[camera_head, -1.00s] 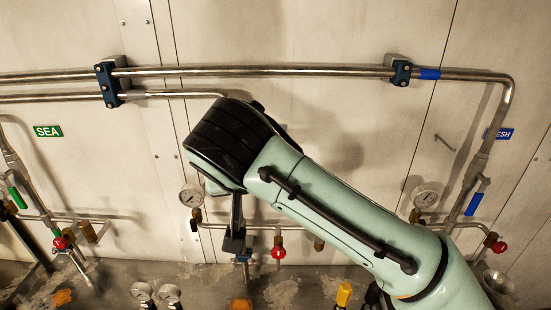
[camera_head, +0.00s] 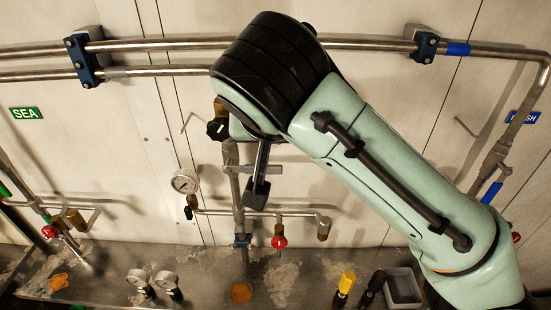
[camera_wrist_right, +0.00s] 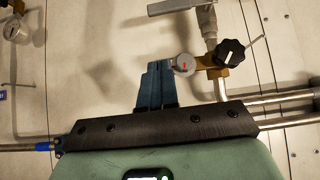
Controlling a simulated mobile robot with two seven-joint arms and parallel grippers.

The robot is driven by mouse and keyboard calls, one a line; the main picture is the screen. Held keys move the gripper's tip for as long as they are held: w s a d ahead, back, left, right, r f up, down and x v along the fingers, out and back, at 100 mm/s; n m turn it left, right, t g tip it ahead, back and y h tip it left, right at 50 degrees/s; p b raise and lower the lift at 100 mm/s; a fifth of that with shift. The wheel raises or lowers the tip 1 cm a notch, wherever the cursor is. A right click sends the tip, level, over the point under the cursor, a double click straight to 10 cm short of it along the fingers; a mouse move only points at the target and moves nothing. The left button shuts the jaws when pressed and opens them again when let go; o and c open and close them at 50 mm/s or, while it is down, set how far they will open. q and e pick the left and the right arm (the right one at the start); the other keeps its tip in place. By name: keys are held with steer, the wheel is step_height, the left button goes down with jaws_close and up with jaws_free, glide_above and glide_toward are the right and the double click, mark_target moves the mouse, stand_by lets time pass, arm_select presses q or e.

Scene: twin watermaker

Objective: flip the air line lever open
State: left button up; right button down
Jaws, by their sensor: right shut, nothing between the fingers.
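A grey lever handle (camera_head: 275,169) sticks out sideways from a valve on the central vertical pipe (camera_head: 237,205). No label shows that this is the air line. It also appears at the top of the right wrist view (camera_wrist_right: 172,7), lying crosswise to its pipe. My right gripper (camera_head: 256,194) points down in front of the handle, covering part of it; contact cannot be told. In the right wrist view its blue-grey fingers (camera_wrist_right: 157,85) are together and empty, apart from the handle in the picture. My left gripper is not in view.
A black knob (camera_head: 217,129) sits by my right wrist, also in the wrist view (camera_wrist_right: 230,52) beside a small red-needled gauge (camera_wrist_right: 184,65). A pressure gauge (camera_head: 185,181) and red-handled valve (camera_head: 279,241) are near. Long pipes (camera_head: 160,45) cross above. A bin (camera_head: 403,288) stands lower right.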

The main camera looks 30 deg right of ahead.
mark_target(252, 170)
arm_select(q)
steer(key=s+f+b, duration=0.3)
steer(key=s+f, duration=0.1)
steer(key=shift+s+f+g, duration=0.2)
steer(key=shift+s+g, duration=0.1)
arm_select(e)
steer(key=s+a+f+x, duration=0.1)
steer(key=s+f+x, duration=0.1)
steer(key=x, duration=1)
steer(key=shift+w+d+f, duration=0.1)
steer(key=shift+w+f, duration=0.05)
steer(key=shift+w, duration=0.1)
